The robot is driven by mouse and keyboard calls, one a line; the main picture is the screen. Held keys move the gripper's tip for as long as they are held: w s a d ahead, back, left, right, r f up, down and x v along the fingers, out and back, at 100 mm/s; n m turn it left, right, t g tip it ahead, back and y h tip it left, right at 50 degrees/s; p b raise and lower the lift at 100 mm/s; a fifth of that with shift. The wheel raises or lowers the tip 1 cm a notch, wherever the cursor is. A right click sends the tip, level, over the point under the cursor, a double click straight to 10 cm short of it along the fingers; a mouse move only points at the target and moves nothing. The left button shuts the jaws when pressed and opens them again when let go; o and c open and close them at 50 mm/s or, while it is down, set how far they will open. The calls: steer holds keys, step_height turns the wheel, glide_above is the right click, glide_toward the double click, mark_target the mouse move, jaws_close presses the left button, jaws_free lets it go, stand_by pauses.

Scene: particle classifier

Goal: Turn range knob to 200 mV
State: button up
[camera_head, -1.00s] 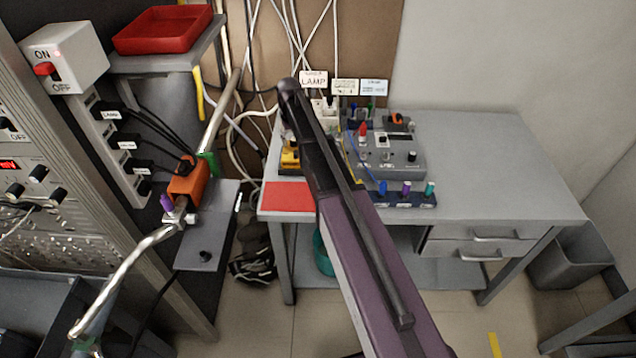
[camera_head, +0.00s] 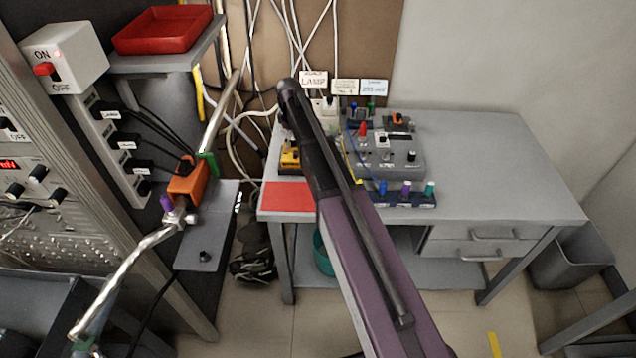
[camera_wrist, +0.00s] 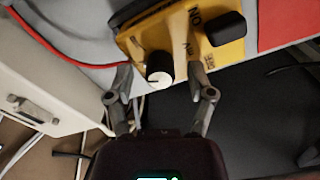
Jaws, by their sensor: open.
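A yellow box (camera_wrist: 180,42) carries a round knob (camera_wrist: 159,68) with a white cap and black skirt. It also carries a black rocker or block (camera_wrist: 225,28) beside upside-down "ON" lettering. Smaller lettering near the knob is too blurred to read, so I cannot tell its setting. My gripper (camera_wrist: 158,76) is open, with one finger on each side of the knob and gaps visible on both sides. In the head view the yellow box (camera_head: 290,158) shows partly beside my arm on the table's left, and my gripper's fingers are hidden there.
A grey instrument (camera_head: 402,160) with knobs stands on the table (camera_head: 480,150) to the right, a strip of coloured knobs (camera_head: 405,199) before it. A red mat (camera_head: 288,196) lies at the table's front left. The table's right side is clear. Cables hang behind.

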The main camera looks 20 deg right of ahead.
mark_target(293, 139)
steer(key=shift+n, duration=1)
steer(key=shift+r+p, duration=0.4)
step_height(293, 139, up, 13)
steer(key=p, duration=1.3)
steer(key=s+f+m+b, duration=0.2)
steer(key=s+m, duration=0.3)
steer(key=s, duration=0.9)
steer(key=s+f+m+b, duration=0.3)
steer(key=s+m, duration=0.3)
steer(key=s, duration=0.9)
steer(key=shift+m, duration=0.3)
steer(key=shift+s+d, duration=0.1)
steer(key=shift+c, duration=0.9)
